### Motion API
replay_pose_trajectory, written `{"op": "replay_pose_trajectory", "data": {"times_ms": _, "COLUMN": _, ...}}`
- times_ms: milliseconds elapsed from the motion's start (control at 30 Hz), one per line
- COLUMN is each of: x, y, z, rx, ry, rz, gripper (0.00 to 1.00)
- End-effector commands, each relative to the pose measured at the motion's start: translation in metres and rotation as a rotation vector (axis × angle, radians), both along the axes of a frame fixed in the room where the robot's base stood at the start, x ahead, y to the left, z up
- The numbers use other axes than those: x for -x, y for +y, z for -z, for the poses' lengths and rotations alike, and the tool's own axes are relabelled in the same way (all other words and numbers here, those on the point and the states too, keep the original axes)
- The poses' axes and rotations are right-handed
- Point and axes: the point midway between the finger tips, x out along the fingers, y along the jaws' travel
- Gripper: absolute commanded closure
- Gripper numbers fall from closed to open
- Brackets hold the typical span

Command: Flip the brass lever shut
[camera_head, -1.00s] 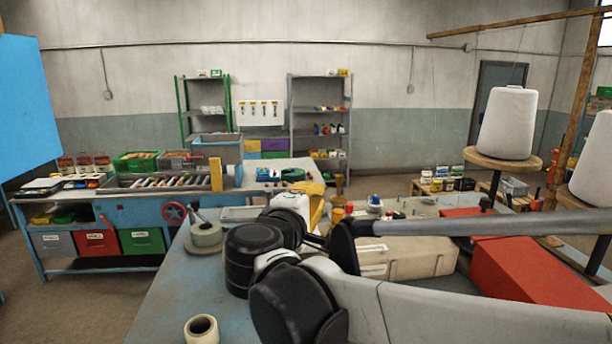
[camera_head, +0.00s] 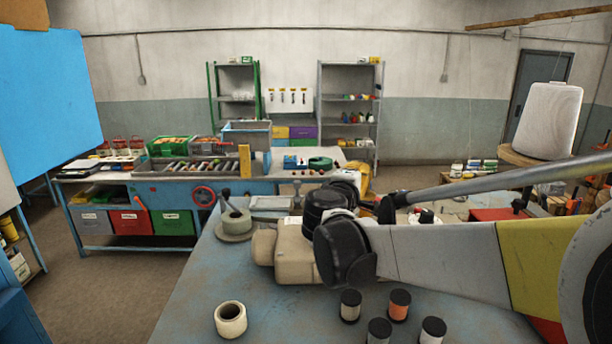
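I cannot make out a brass lever for certain in the head view. A dark upright handle stands on a grey round-based fixture (camera_head: 236,222) at the left of the near blue table, but it does not look brass. My arm reaches in from the right across the table, and its black joints cover part of the table's far side. My gripper is hidden behind these joints, so neither its fingers nor anything between them shows. A yellow piece shows just behind the joints; I cannot tell what it is.
The near blue table (camera_head: 200,290) carries a cream roll (camera_head: 230,319), several thread spools (camera_head: 399,304) and a beige bulky object (camera_head: 292,255) partly behind my arm. A bench with a red handwheel (camera_head: 204,197) stands beyond. Floor is clear at the left.

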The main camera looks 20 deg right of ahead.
Motion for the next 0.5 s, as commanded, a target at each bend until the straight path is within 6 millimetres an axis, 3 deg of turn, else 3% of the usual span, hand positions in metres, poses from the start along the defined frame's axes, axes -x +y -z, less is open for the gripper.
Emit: {"op": "replay_pose_trajectory", "data": {"times_ms": 500, "x": -0.0057, "y": -0.0055, "z": 0.0009, "rx": -0.001, "ry": 0.001, "rz": 0.0, "gripper": 1.0}}
